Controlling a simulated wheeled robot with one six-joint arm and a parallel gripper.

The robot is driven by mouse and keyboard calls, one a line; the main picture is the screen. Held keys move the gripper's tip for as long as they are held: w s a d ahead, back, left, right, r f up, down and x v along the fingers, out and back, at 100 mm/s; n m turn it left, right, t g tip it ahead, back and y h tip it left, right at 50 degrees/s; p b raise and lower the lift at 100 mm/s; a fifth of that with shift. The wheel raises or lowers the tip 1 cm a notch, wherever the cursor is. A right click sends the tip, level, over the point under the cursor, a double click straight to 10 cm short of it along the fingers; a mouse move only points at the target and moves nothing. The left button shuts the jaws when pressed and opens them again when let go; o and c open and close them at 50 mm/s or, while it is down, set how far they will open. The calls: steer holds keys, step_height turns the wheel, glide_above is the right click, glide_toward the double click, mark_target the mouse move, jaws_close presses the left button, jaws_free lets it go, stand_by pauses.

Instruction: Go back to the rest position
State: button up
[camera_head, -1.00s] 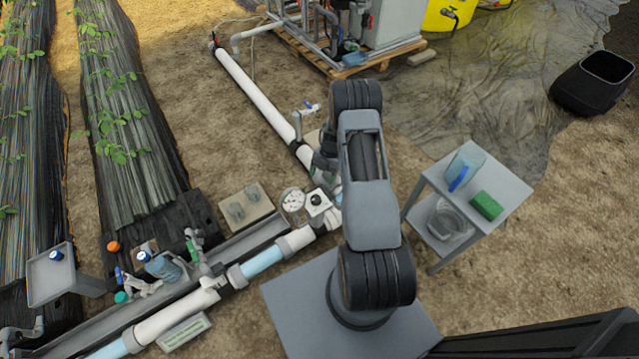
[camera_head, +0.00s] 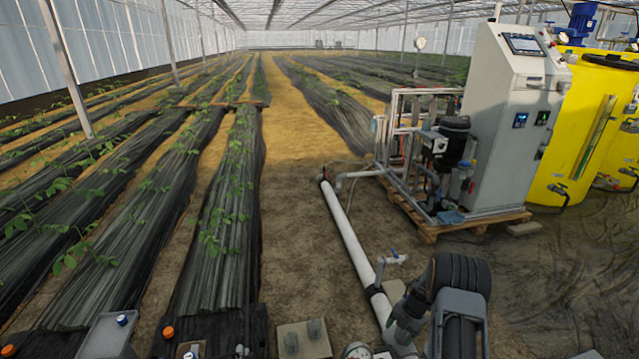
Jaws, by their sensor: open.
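My arm (camera_head: 460,315) shows at the bottom right, with its dark ribbed elbow joint uppermost and a grey link below it. The lower part of the arm is cut off by the bottom edge. Grey parts beside the elbow sit over the white pipe, and I cannot tell which of them belong to the arm. My gripper's fingers do not show, and nothing held can be seen.
A white pipe (camera_head: 350,240) with a valve (camera_head: 391,259) runs close left of my arm. A control cabinet (camera_head: 510,100) and pump frame stand on a pallet (camera_head: 450,226) behind, beside a yellow tank (camera_head: 575,125). Planted rows (camera_head: 215,225) lie left. Bare soil is between.

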steer(key=w+d+r+m+t+h+p, duration=0.2)
steer(key=w+d+r+m+t+h, duration=0.1)
steer(key=w+r+m+t, duration=0.4)
steer(key=s+d+r+m+g+h+p, duration=0.1)
steer(key=s+r+m+h+p, duration=0.2)
steer(key=r, duration=0.4)
steer(key=s+d+r+m+h+p, duration=0.1)
steer(key=r+m+h, duration=0.1)
steer(key=r+m, duration=0.45)
steer(key=s+a+r+m+y+p, duration=0.1)
steer(key=s+a+r+p, duration=0.4)
steer(key=r, duration=0.7)
steer(key=s+a+r+m+y+p, duration=0.2)
steer(key=s+a+r+m+p, duration=0.2)
steer(key=s+a+r, duration=0.4)
steer(key=s+a+r+m+g+y+p, duration=0.1)
steer(key=s+a+r+m+p, duration=0.2)
steer(key=r, duration=1.3)
steer(key=s+a+p, duration=0.3)
steer(key=s+p, duration=0.1)
steer(key=s, duration=0.2)
steer(key=shift+s+a, duration=0.3)
steer(key=shift+a, duration=0.05)
steer(key=shift+m, duration=0.25)
